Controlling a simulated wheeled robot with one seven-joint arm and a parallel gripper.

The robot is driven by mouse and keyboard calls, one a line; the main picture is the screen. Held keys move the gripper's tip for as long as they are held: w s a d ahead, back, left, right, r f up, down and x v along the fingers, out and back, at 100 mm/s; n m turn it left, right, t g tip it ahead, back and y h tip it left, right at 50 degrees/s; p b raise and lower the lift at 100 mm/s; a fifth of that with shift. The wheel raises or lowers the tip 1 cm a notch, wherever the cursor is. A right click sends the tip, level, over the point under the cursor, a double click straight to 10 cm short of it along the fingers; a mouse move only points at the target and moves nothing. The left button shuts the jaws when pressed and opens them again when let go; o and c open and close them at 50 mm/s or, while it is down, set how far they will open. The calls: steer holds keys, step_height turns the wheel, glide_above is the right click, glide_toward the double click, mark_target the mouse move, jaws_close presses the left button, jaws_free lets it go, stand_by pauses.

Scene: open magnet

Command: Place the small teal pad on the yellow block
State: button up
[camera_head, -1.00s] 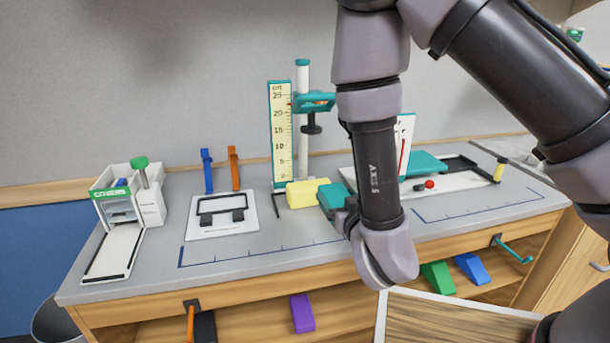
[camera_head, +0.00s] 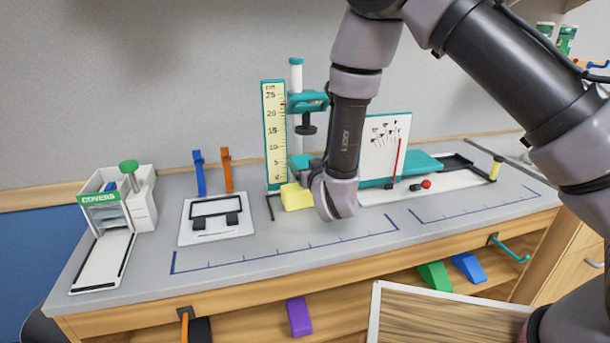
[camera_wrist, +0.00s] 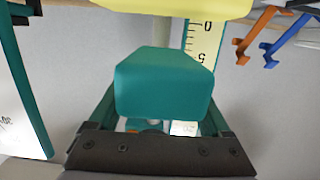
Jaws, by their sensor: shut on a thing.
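The teal pad (camera_head: 301,161) is held by my gripper (camera_head: 311,171), which is shut on it. The pad shows just above or behind the yellow block (camera_head: 296,196) in the head view, its right side partly hidden by my gripper. In the wrist view the pad (camera_wrist: 165,85) fills the middle between the fingers of my gripper (camera_wrist: 163,112). The yellow block (camera_wrist: 180,7) shows at the top edge there, with a visible gap to the pad. The block rests on the bench, its right end hidden by my wrist.
A centimetre ruler (camera_head: 275,135) and a post with a teal clamp (camera_head: 306,102) stand close behind the block. A white framed plate (camera_head: 215,234) and covers dispenser (camera_head: 103,240) are left. A white board (camera_head: 384,150) stands right. The bench front is clear.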

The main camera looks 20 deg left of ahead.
steer(key=shift+w+a, duration=0.15)
steer(key=shift+w, duration=0.1)
steer(key=shift+w+a+f, duration=0.1)
steer(key=shift+w+f, duration=0.05)
steer(key=shift+f, duration=1.6)
steer(key=o, duration=1.2)
steer(key=shift+f, duration=0.15)
steer(key=shift+c, duration=0.2)
steer(key=shift+s+r, duration=0.2)
steer(key=shift+s, duration=0.1)
steer(key=v, duration=1.1)
steer(key=shift+s+d, duration=0.15)
steer(key=shift+d, duration=0.15)
